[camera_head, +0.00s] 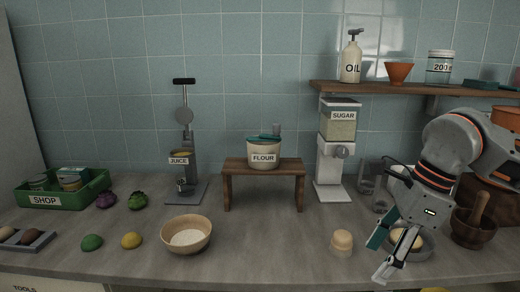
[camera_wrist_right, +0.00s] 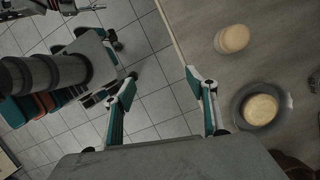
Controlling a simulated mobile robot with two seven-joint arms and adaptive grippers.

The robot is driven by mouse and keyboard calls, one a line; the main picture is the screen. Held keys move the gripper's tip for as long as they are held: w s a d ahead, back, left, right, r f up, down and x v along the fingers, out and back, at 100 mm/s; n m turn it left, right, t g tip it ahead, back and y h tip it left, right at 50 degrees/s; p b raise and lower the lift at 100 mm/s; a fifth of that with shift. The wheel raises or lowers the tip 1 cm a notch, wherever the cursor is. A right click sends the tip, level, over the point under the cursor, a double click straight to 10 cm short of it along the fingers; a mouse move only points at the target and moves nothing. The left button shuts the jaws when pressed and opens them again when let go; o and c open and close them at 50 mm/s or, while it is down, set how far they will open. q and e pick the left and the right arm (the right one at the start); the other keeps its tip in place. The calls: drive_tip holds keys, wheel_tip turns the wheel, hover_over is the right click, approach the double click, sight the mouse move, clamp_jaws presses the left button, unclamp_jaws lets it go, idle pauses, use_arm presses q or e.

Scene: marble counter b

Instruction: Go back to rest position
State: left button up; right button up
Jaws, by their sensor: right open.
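My right gripper (camera_head: 377,264) hangs low over the front right of the counter, tilted down and to the left. Its two fingers are apart with nothing between them. In the right wrist view the open fingers (camera_wrist_right: 161,73) have floor tiles and the counter's front edge behind them. A pale round-topped piece (camera_head: 342,241) stands on the counter left of the gripper. A grey dish (camera_head: 425,251) holding a pale round piece is partly hidden behind the fingers. My left gripper does not show in the head view.
A wooden bowl (camera_head: 186,236), a yellow fruit (camera_head: 131,240) and a green one (camera_head: 92,242) stand at the front left. A mortar (camera_head: 467,234) is close right of my right gripper. The flour stand (camera_head: 227,168) and sugar dispenser (camera_head: 331,165) stand behind. A shelf (camera_head: 420,91) hangs above.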

drive_tip(key=s+a+f+m+g+y, duration=0.1)
drive_tip(key=s+a+f+m+y, duration=0.1)
drive_tip(key=a+f+m+y, duration=0.25)
drive_tip(key=s+a+f+m+g+y, duration=0.1)
drive_tip(key=s+a+f+y, duration=0.15)
drive_tip(key=a+y, duration=0.45)
drive_tip(key=w+d+f+m+t+h, duration=0.25)
drive_tip(key=d+f+m+t, duration=0.45)
drive_tip(key=m, duration=0.4)
drive_tip(key=w+d+f+m+t+h, duration=0.1)
drive_tip(key=w+d+f+m+t, duration=0.25)
drive_tip(key=f+m+t, duration=0.55)
drive_tip(key=s+d+f+m+g+h, duration=0.6)
drive_tip(key=s+d+f+m+h, duration=0.45)
drive_tip(key=s+d+f, duration=0.65)
use_arm(q)
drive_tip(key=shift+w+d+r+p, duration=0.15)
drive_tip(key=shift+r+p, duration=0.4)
drive_tip(key=shift+p, duration=0.35)
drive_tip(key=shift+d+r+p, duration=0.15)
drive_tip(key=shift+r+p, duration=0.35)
drive_tip(key=shift+p, duration=0.35)
use_arm(e)
drive_tip(key=a+m+t+y, duration=0.1)
drive_tip(key=a+m+t, duration=0.1)
drive_tip(key=a+m, duration=0.8)
drive_tip(key=shift+w+a+f+m, duration=0.3)
drive_tip(key=shift+a+f, duration=0.05)
drive_tip(key=shift+a, duration=4.1)
